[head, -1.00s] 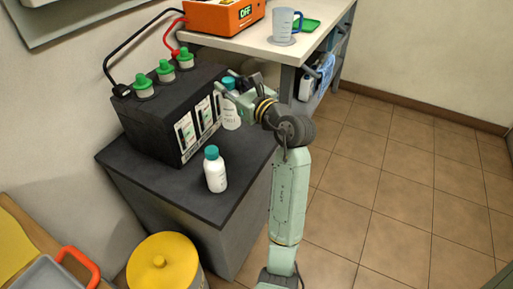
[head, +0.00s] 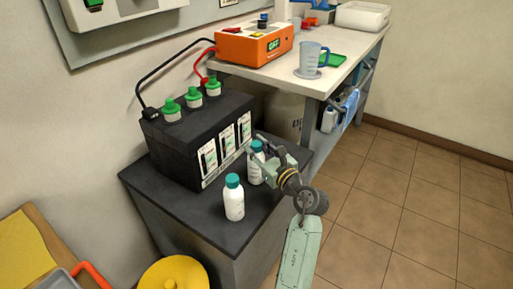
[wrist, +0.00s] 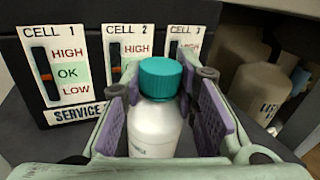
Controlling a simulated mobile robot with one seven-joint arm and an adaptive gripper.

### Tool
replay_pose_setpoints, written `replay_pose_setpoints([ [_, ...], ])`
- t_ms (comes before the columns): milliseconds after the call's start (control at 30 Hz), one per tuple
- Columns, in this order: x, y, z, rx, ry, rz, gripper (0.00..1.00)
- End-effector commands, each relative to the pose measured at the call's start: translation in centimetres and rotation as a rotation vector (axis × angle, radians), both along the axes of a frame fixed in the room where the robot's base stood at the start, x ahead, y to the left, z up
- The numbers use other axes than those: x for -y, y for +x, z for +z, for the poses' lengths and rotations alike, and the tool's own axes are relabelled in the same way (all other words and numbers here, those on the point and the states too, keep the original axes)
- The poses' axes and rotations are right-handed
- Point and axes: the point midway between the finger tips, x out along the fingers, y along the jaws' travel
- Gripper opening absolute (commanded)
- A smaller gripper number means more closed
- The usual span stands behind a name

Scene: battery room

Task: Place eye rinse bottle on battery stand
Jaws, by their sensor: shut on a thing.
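A white bottle with a teal cap (head: 256,163) is upright between the fingers of my gripper (head: 262,155), by the battery's front right corner. In the wrist view, the purple finger pads of my gripper (wrist: 166,115) are on either side of this bottle (wrist: 154,128). Its base is at or just above the dark top of the battery stand (head: 207,222); I cannot tell if they touch. A similar white bottle with a teal cap (head: 234,200) stands on the stand, nearer the front. I cannot read either label clearly.
The black battery (head: 200,140), with green caps and cell gauges, fills the back of the stand. Behind is a bench (head: 285,78) with an orange charger (head: 255,43) and a measuring jug (head: 312,58). A yellow-lidded bin (head: 175,275) stands in front.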

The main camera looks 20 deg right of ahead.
Motion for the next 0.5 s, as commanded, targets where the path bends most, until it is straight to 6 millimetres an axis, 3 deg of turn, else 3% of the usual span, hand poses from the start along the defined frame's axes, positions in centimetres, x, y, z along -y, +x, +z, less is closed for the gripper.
replay_pose_setpoints([
  [200, -0.03, 0.01, -0.41, 0.001, -0.001, 0.000, 0.00],
  [233, -0.02, 0.01, -0.34, 0.000, 0.000, 0.001, 0.29],
  [500, -0.02, 0.02, -0.32, 0.000, 0.000, 0.000, 0.47],
])
